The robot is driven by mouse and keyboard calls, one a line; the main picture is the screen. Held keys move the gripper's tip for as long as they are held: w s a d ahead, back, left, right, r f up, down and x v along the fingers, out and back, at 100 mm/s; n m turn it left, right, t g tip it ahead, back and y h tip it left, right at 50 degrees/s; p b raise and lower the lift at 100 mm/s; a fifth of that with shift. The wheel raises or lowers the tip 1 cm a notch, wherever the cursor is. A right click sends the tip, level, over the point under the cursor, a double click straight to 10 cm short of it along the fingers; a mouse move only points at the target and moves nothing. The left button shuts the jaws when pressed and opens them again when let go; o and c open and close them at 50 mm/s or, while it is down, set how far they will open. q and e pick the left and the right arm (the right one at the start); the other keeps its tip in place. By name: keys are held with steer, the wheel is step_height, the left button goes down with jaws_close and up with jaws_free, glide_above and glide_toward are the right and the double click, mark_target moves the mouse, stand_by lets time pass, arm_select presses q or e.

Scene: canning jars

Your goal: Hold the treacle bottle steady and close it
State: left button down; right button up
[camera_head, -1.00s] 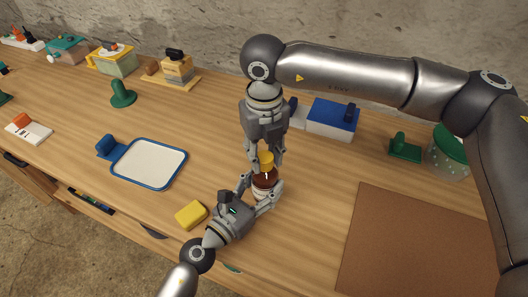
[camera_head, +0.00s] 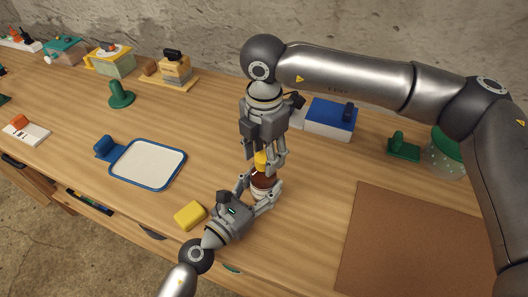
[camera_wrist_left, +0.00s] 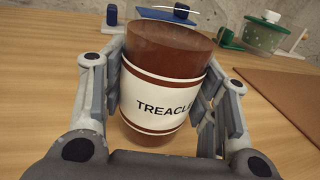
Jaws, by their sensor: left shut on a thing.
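The treacle bottle (camera_head: 263,181), brown with a white label, stands between the fingers of my left gripper (camera_head: 258,194). In the left wrist view the bottle (camera_wrist_left: 160,95) is upright to slightly tilted, its label reads TREACLE, and the left fingers are shut on both its sides. Its brown top shows there with no cap on it. My right gripper (camera_head: 264,164) points down from above, shut on a yellow cap (camera_head: 261,159). The cap is over the bottle; the exact gap is hard to judge. The right gripper is outside the left wrist view.
A yellow block (camera_head: 190,215) lies left of my left gripper. A blue-rimmed white tray (camera_head: 148,164) is further left. A blue-lidded box (camera_head: 331,118) stands behind, a green-lidded jar (camera_head: 445,158) back right. A brown mat (camera_head: 415,245) covers the right front.

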steer(key=shift+o, duration=0.2)
steer(key=shift+r, duration=2.25)
steer(key=shift+n, duration=0.3)
steer(key=shift+c, duration=0.3)
steer(key=n, duration=0.3)
steer(key=shift+r+n, duration=0.2)
steer(key=shift+n, duration=0.1)
steer(key=n, duration=0.3)
steer(key=shift+r, duration=0.25)
steer(key=n, duration=0.7)
steer(key=shift+s+r, duration=0.1)
steer(key=shift+r, duration=0.25)
steer(key=n, duration=0.7)
steer(key=shift+a+r, duration=0.1)
steer(key=shift+r, duration=0.3)
steer(key=n, duration=0.5)
steer(key=shift+r+n, duration=0.3)
steer(key=shift+n, duration=0.1)
